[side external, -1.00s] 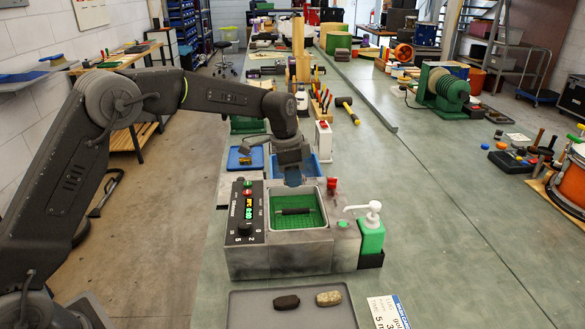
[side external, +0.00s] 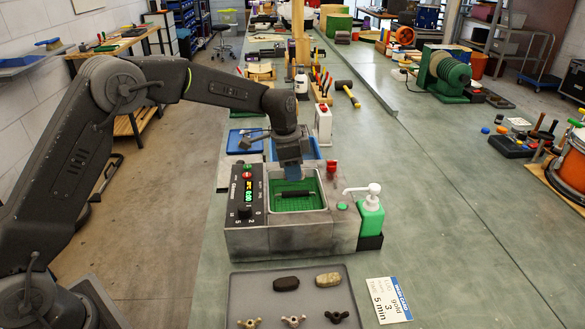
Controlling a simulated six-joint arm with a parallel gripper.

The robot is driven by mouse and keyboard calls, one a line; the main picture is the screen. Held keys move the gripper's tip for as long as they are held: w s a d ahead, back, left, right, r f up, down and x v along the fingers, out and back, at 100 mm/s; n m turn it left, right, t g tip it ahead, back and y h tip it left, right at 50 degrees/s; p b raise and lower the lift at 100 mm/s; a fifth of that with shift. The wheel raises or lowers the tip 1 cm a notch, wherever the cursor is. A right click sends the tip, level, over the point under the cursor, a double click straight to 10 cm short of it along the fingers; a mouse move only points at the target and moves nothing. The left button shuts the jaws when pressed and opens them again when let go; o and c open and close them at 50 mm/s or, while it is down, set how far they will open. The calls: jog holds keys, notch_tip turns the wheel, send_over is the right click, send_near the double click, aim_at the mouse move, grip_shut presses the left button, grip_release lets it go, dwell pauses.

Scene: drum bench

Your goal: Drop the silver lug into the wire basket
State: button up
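The tray holds three winged lugs: a brassy one (side external: 249,322), a pale silver-looking one (side external: 293,321) and a dark one (side external: 337,317). All three lie in a row near the bottom edge of the view. The green mesh basket (side external: 296,205) sits in the open tank of the grey cleaning unit, with a black bar (side external: 294,193) across its middle. My gripper (side external: 292,174) points down over the tank's far side, above the black bar's level. Its fingertips are too small to show whether they are apart, and no lug shows at them.
The grey tray (side external: 241,287) also holds a dark oblong piece (side external: 286,284) and a speckled one (side external: 328,279). A green pump bottle (side external: 371,215) stands right of the cleaning unit (side external: 290,240). A card (side external: 389,300) lies beside the tray.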

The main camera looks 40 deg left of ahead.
jog(key=o, duration=0.5)
jog(key=r, duration=0.4)
jog(key=s+a+r, duration=0.1)
jog(key=r, duration=0.8)
jog(key=shift+s+a+r, duration=0.25)
jog(key=shift+a+r, duration=0.05)
jog(key=shift+r, duration=0.05)
jog(key=shift+s, duration=0.1)
jog(key=s+r+n+t, duration=0.2)
jog(key=s+n, duration=0.1)
jog(key=s, duration=0.9)
jog(key=s+r+n+t, duration=0.1)
jog(key=s+r+n, duration=0.25)
jog(key=s, duration=0.95)
jog(key=s+f, duration=0.2)
jog(key=s+f+n+t, duration=0.1)
jog(key=s+f, duration=0.1)
jog(key=s, duration=0.1)
jog(key=s+f+n+y, duration=0.1)
jog(key=s+f, duration=0.1)
jog(key=shift+s+n, duration=0.25)
jog(key=shift+s, duration=0.15)
